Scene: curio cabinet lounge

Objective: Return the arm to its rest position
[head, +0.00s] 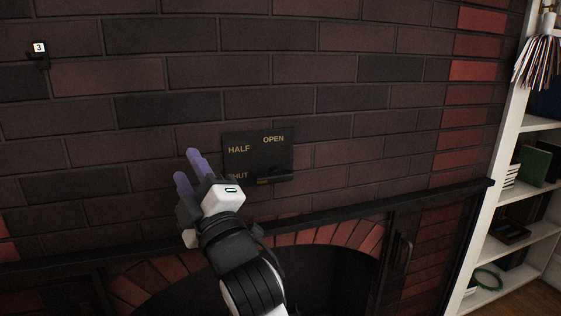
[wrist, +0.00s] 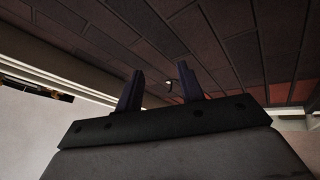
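My gripper (head: 187,167) is raised in front of the dark brick wall in the head view, left of a black plate marked HALF, OPEN and SHUT (head: 258,158). Its two purple fingers point up and to the left. In the wrist view my gripper (wrist: 161,88) has its two fingers well apart with nothing between them. My forearm covers part of the fireplace, and the gripper stands close to the plate's lower left corner.
A dark mantel ledge (head: 330,226) runs below the plate, over an arched fireplace opening (head: 335,275). A white shelf unit (head: 492,215) with books stands at the right. A small hook tagged 3 (head: 39,52) is on the wall at upper left. The wall between is bare.

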